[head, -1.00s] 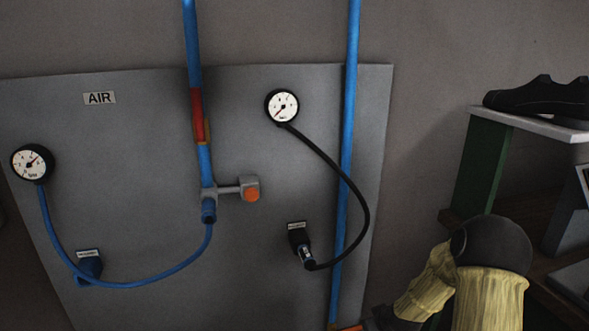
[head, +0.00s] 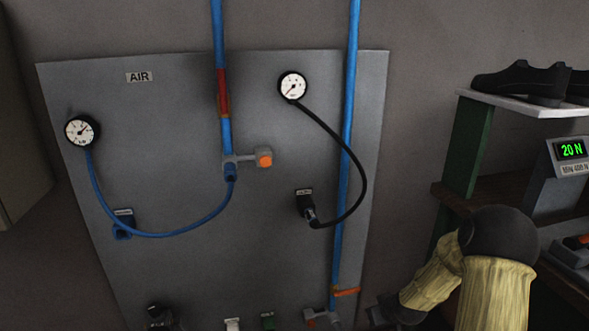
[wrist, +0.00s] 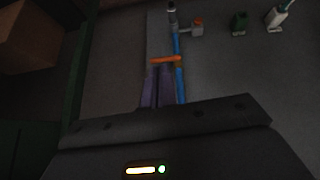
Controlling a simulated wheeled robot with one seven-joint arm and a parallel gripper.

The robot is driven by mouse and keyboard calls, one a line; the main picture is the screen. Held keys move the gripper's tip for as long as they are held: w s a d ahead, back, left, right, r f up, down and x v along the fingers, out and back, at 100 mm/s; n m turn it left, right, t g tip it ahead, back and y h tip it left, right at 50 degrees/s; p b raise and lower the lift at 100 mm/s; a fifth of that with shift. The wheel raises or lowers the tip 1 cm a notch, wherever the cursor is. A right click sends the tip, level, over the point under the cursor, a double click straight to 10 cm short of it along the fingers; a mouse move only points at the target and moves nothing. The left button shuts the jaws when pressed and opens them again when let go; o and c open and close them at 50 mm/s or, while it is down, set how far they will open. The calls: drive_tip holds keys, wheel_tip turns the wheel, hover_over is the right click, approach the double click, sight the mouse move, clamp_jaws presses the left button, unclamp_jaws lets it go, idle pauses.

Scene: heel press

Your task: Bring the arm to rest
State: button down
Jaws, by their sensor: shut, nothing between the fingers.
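My arm, with beige sleeves and a black joint, is folded at the lower right of the head view. My gripper shows in the wrist view (wrist: 157,72), its two purple-grey fingers side by side, shut and empty. In that view an orange handle (wrist: 165,60) on a blue pipe (wrist: 180,85) lies just past the fingertips; I cannot tell whether they touch. The same handle shows low on the right pipe in the head view (head: 347,292). The fingers are not clear in the head view.
A grey AIR panel (head: 180,100) carries a left gauge (head: 82,131), a right gauge (head: 293,86), hoses and an orange knob (head: 264,158). At right, a shelf holds black shoes (head: 525,82) above a display (head: 570,150) reading 20 N. Sockets line the panel's bottom.

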drive_tip(key=s+a+r+m+g, duration=0.1)
drive_tip(key=s+a+r, duration=0.2)
drive_tip(key=s+r, duration=0.35)
drive_tip(key=s+a+r+m+g, duration=0.1)
drive_tip(key=s+a+r+g, duration=0.15)
drive_tip(key=s, duration=0.65)
drive_tip(key=s+a+r+m+g, duration=0.1)
drive_tip(key=s+a+r, duration=0.2)
drive_tip(key=s+r, duration=0.3)
drive_tip(key=w+a+p+v, duration=0.1)
drive_tip(key=w+p+v, duration=0.1)
drive_tip(key=p+v, duration=1.1)
drive_tip(key=w+a+r+p+v, duration=0.1)
drive_tip(key=w+p+v, duration=0.1)
drive_tip(key=p+v, duration=1.2)
drive_tip(key=shift+h+p, duration=0.4)
drive_tip(key=shift+p, duration=0.25)
drive_tip(key=shift+d+r, duration=0.1)
